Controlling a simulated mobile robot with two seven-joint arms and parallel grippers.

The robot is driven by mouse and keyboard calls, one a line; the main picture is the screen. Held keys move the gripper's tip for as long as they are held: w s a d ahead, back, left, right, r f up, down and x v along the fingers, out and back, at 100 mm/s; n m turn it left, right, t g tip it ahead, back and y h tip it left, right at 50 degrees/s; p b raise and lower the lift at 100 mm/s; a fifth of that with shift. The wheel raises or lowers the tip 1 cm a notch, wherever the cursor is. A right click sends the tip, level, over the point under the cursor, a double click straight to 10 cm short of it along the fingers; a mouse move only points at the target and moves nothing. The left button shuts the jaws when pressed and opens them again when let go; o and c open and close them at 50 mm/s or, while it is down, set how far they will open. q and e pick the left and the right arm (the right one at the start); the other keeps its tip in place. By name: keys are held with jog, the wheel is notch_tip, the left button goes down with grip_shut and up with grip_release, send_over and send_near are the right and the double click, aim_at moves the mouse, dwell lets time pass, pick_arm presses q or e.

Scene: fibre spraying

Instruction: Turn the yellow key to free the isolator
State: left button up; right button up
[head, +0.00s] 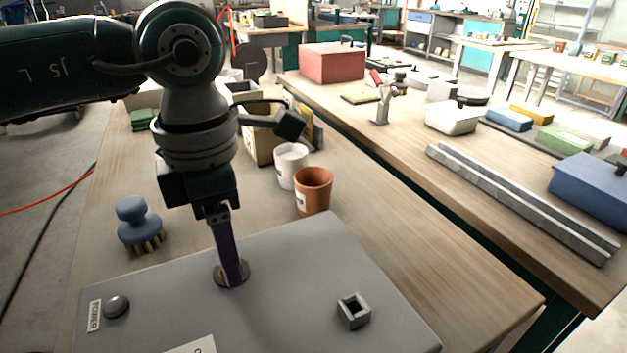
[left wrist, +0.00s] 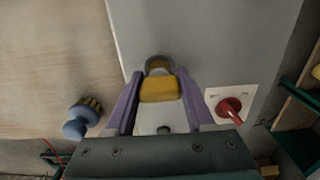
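The yellow key (left wrist: 160,90) stands on the grey panel box (head: 290,270), in front of its round collar (left wrist: 159,64) in the left wrist view. My left gripper (head: 231,275) points down at this collar. Its two purple fingers flank the key and appear to touch both sides. In the head view the fingers hide the key. A red isolator handle (left wrist: 230,107) on a white plate (left wrist: 246,94) sits to the right of the key in the left wrist view. Only a corner of that plate (head: 192,346) seems to show in the head view. My right gripper is out of view.
On the panel are a POWER button (head: 117,306) and a square socket (head: 353,311). A blue brush (head: 137,222), a terracotta pot (head: 314,190) and a white cup (head: 291,165) stand behind it. Bare wood lies to the panel's right.

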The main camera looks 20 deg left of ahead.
pick_arm(q)
grip_shut()
jog(key=shift+f+m+b, duration=0.15)
jog(key=shift+m+b, duration=0.4)
jog(key=shift+m, duration=0.05)
jog(key=m+b, duration=0.3)
jog(key=m, duration=0.3)
jog(key=shift+f+m+b, duration=0.1)
jog(key=shift+m+b, duration=0.2)
jog(key=shift+r+m+b, duration=0.2)
jog(key=shift+m+b, duration=0.2)
jog(key=shift+m, duration=0.8)
jog(key=o, duration=0.6)
grip_release()
jog(key=shift+r, duration=0.1)
